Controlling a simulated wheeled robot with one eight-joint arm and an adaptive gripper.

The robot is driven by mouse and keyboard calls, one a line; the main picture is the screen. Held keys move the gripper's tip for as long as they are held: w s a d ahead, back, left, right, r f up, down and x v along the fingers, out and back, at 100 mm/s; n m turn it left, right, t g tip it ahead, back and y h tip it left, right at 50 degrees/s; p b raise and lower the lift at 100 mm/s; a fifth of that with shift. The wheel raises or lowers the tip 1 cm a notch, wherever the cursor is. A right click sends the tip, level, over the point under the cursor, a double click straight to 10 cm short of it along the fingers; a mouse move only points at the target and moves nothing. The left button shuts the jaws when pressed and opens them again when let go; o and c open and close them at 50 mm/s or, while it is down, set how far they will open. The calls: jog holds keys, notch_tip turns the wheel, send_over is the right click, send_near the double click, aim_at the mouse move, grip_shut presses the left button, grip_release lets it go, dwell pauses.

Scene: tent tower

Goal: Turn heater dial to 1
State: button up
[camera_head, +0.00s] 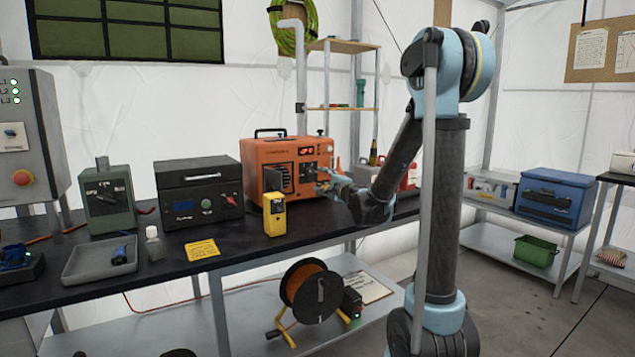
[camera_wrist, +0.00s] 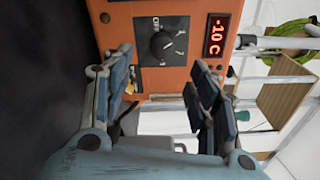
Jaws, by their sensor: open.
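The orange heater (camera_head: 277,153) stands on the black bench in the head view; its front panel (camera_wrist: 195,10) fills the top of the wrist view, turned sideways. The round black heater dial (camera_wrist: 163,45) sits on a dark plate with OFF and number marks; its exact setting is hard to read. A red display (camera_wrist: 216,37) beside it reads -10 C. My gripper (camera_wrist: 163,75) is open, its two fingers spread on either side of the dial with empty space between them. In the head view my gripper (camera_head: 328,182) is close to the heater's front, partly hiding it.
A yellow device (camera_head: 274,214) stands on the bench just in front of the heater. A black box with knobs (camera_head: 199,196) is to its left. A red item (camera_head: 409,178) lies behind my arm. An orange cable reel (camera_head: 312,290) sits on the lower shelf.

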jog(key=shift+v, duration=1.3)
jog(key=s+d+f+n+g, duration=0.1)
jog(key=s+f+n+g, duration=0.2)
jog(key=s+n, duration=0.35)
jog(key=s+d+f+n+g, duration=0.2)
jog(key=s+n+g, duration=0.15)
jog(key=s, duration=0.65)
jog(key=s+d+f+n+g+h, duration=0.1)
jog(key=s+d+f+g+h, duration=0.1)
jog(key=s+d+f, duration=0.3)
jog(key=s+d+f+n+g+h, duration=0.2)
jog(key=s+d+f+h, duration=0.2)
jog(key=s+d, duration=0.3)
jog(key=s+d+f+n+g+h, duration=0.2)
jog(key=s+d+f, duration=0.4)
jog(key=s, duration=0.7)
jog(key=shift+s+d+f+g+h, duration=0.3)
jog(key=shift+f+g+h, duration=0.1)
jog(key=shift+g+h, duration=0.1)
